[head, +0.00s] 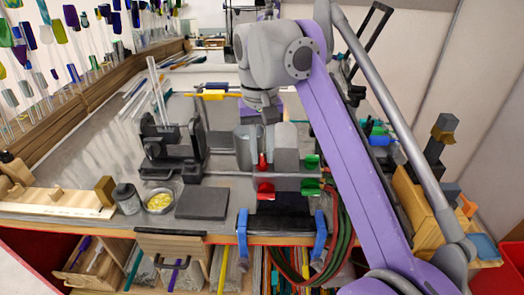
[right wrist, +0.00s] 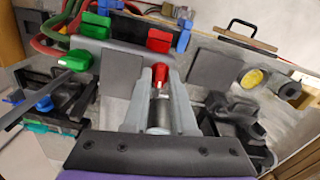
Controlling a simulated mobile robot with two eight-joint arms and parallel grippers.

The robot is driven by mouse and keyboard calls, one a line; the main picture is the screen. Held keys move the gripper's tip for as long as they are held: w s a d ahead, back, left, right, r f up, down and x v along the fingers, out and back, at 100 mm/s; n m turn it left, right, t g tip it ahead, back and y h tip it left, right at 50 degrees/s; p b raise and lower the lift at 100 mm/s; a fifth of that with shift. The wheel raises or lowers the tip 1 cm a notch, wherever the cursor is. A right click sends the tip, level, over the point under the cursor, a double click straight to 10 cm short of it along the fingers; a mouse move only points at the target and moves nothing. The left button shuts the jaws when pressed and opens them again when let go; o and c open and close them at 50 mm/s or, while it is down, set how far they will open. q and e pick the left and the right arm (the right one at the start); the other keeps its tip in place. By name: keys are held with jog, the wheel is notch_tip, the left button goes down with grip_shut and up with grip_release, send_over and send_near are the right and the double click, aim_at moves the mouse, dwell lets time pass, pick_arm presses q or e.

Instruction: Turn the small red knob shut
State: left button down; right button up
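The small red knob (head: 262,163) stands upright at the bench torch, behind the dark pad at the bench's front. My right gripper (head: 264,145) reaches down to it from above. In the right wrist view the small red knob (right wrist: 159,74) lies between the two grey fingertips (right wrist: 161,84), with a grey cylindrical part below it. The fingers are apart, one on each side of the knob; I cannot tell whether either touches it. My left gripper is not in view.
A black clamp-like device (head: 172,140), a dark square pad (head: 202,203) and a yellow-filled dish (head: 159,201) stand to the left. Hoses hang at the right.

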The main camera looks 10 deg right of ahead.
grip_shut()
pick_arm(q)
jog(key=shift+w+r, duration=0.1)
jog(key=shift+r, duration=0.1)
pick_arm(e)
jog(key=shift+m, duration=0.3)
jog(key=m+p, duration=0.1)
jog(key=m, duration=0.2)
jog(key=shift+d+r+m+y+p, duration=0.1)
jog(key=shift+r+m+y+p, duration=0.05)
jog(key=shift+m+y+p, duration=0.2)
jog(key=m+p, duration=0.1)
jog(key=m, duration=0.3)
jog(key=shift+m+t+y, duration=0.25)
jog(key=shift+t+y, duration=0.1)
jog(key=shift+t, duration=0.05)
jog(key=m, duration=0.5)
jog(key=shift+s+d+t+p, duration=0.1)
jog(key=shift+t+p, duration=0.2)
jog(key=shift+p, duration=0.05)
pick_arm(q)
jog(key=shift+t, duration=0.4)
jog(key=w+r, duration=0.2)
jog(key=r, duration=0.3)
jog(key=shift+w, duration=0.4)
pick_arm(e)
jog(key=m+t, duration=0.1)
jog(key=m, duration=0.4)
jog(key=shift+s+m, duration=0.1)
jog(key=shift+m, duration=0.3)
